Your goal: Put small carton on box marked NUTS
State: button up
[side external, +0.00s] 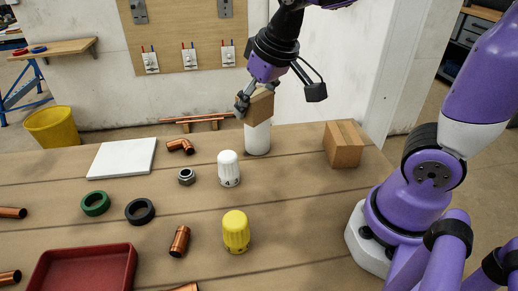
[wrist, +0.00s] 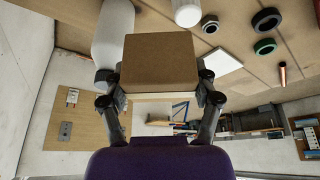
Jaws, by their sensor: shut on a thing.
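The small brown carton (side external: 260,107) is between the fingers of my gripper (side external: 250,100), which is shut on it. The wrist view shows the carton (wrist: 160,62) gripped from both sides by my gripper (wrist: 160,98). In the side view it overlaps the top of a white cylinder (side external: 257,140); I cannot tell whether they touch. A brown cardboard box (side external: 343,146) stands on the bench to the right of the carton, apart from it. No NUTS lettering is readable on it.
Copper fittings (side external: 180,240), a green ring (side external: 95,203), a black ring (side external: 140,211), a white slab (side external: 122,158) and a red tray (side external: 85,271) lie leftward. Bench between cylinder and box is clear.

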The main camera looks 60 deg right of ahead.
jog(key=s+d+m+g+h, duration=0.2)
jog(key=s+d+m+h, duration=0.2)
jog(key=d+m, duration=0.7)
jog(key=m+g, duration=0.6)
jog(key=m, duration=0.8)
send_over(350, 132)
jog(key=w+a, duration=0.1)
jog(key=w, duration=0.1)
jog(key=shift+m+y, duration=0.4)
jog(key=shift+y, duration=0.2)
jog(key=f, duration=0.6)
jog(key=s+f, duration=0.1)
jog(key=f, duration=0.1)
jog(key=shift+f, duration=0.4)
jog(key=o, duration=1.2)
jog(key=shift+f, duration=0.15)
